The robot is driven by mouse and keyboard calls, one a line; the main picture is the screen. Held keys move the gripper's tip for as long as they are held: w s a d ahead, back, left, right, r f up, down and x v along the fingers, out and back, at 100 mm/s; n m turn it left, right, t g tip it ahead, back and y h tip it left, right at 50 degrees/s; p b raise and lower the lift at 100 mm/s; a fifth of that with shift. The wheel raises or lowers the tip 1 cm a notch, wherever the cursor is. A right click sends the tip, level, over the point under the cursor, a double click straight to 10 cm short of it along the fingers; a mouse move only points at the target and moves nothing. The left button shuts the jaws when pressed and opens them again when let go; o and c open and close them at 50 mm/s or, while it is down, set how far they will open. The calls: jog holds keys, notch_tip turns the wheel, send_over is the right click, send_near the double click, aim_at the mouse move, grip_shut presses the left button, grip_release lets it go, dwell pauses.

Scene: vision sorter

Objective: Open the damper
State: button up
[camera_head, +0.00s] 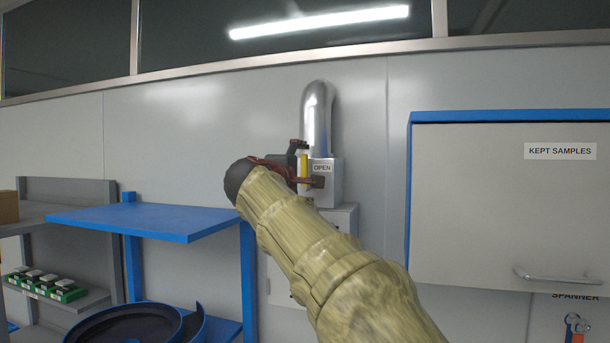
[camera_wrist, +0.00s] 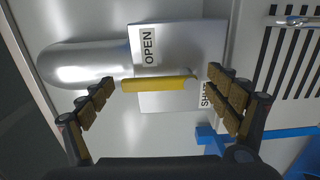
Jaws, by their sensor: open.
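The damper is a grey metal box (camera_head: 331,192) on the wall under a shiny bent pipe (camera_head: 317,112). It has an OPEN label (camera_head: 321,168), also seen in the wrist view (camera_wrist: 148,46). A second label (camera_wrist: 207,95), partly hidden by a finger, seems to read SHUT. A yellow handle (camera_wrist: 160,85) crosses the box front; in the head view it stands about upright (camera_head: 303,162). My gripper (camera_wrist: 160,80) is open, with one finger beyond each end of the handle in the wrist view. I see no clear contact. My arm hides part of the box in the head view.
A blue shelf (camera_head: 150,221) stands left of the damper, below it. A wall cabinet marked KEPT SAMPLES (camera_head: 500,210) with a blue frame is at right. A vented panel (camera_wrist: 290,60) is near the box. Open wall surrounds the pipe.

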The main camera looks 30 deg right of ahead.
jog(key=v, duration=1.1)
jog(key=s+a+f+m+g+y, duration=0.1)
jog(key=s+a+f+g+y, duration=0.15)
jog(key=f, duration=1.05)
jog(key=s+a+f+m+g+y, duration=0.1)
jog(key=a+f+y, duration=0.25)
jog(key=f, duration=0.95)
jog(key=s+a+f+m+g+y+b, duration=0.1)
jog(key=s+f+m+g+y+b, duration=0.1)
jog(key=s+f, duration=1.1)
jog(key=s+a+f+m+g+y+b, duration=0.1)
jog(key=s+f+m+y, duration=0.3)
jog(key=s+f, duration=1)
jog(key=shift+s+a+f+m+g+y+b, duration=0.3)
jog(key=shift+a+f+m+g+y+b, duration=0.1)
jog(key=shift+a, duration=0.3)
